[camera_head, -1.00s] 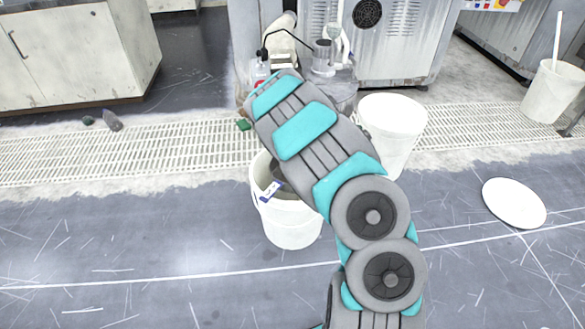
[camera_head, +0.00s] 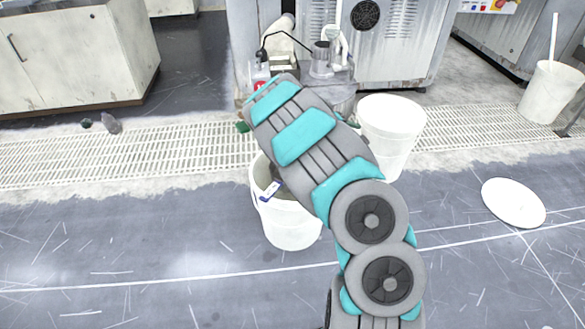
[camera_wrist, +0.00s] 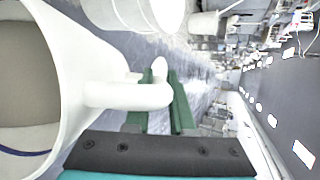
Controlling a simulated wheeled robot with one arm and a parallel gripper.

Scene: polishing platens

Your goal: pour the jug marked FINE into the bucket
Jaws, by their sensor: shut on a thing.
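In the wrist view a large white jug (camera_wrist: 73,70) fills the left side, with a grey-beige inside. My gripper (camera_wrist: 165,95) has its green fingers shut at the jug's white handle (camera_wrist: 125,95). No FINE marking is readable. The room looks turned on its side there, so my wrist is rolled. In the head view a white bucket (camera_head: 291,228) stands on the floor under the end of my arm, with a blue-and-white label (camera_head: 270,190) at its opening. My arm covers part of it and hides the jug. A green gripper part (camera_head: 242,127) shows left of the arm.
A second white bucket (camera_head: 392,112) stands right of my arm, and another (camera_head: 551,92) with a stick is at far right. A white disc (camera_head: 513,203) lies on the floor. A machine (camera_head: 392,45) and a cabinet (camera_head: 70,55) stand behind.

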